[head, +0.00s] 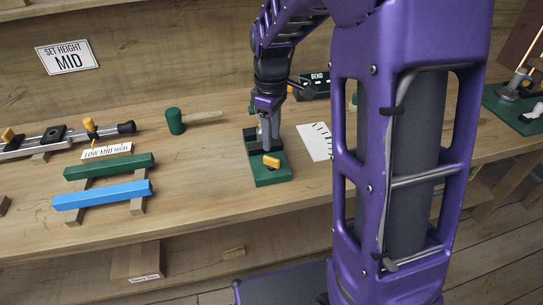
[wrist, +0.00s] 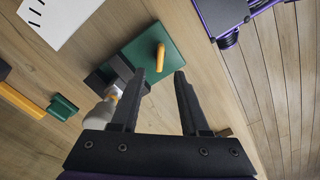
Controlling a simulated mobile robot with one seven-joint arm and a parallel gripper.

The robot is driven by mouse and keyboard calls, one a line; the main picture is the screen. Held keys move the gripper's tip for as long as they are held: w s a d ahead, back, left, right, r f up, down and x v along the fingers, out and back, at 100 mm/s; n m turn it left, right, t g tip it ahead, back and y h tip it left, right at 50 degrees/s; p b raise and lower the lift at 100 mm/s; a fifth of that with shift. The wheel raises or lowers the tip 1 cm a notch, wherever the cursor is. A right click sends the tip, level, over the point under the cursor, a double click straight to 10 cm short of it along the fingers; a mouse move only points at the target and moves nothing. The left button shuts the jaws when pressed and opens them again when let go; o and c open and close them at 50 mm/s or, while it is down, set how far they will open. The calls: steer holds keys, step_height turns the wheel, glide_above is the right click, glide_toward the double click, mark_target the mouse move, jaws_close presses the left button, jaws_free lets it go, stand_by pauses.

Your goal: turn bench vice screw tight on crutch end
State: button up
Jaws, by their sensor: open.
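The bench vice (head: 272,180) has a green base and dark jaws and stands near the front edge of the bench. Its orange screw handle (head: 271,161) is on the near side. In the wrist view the green base (wrist: 183,65), the orange handle (wrist: 161,58) and a dark jaw block (wrist: 108,72) show. My gripper (head: 268,143) is over the vice, pointing down. In the wrist view its two fingers (wrist: 160,75) are apart with nothing seen between them, and the handle lies just beyond the tips. A pale grey piece (wrist: 103,108) beside the jaws is partly hidden; I cannot tell whether it is a crutch end.
A metal rail with a black end (head: 126,127) lies at the left behind a LOW MID HIGH card (head: 106,151). Green (head: 110,166) and blue (head: 102,194) bars lie in front. A green-headed mallet (head: 175,121) and a white card (head: 315,141) flank the vice.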

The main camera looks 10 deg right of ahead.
mark_target(272, 158)
step_height(272, 158, down, 6)
steer(key=shift+f+b, duration=0.2)
steer(key=shift+b, duration=0.25)
steer(key=shift+c, duration=0.2)
jaws_close()
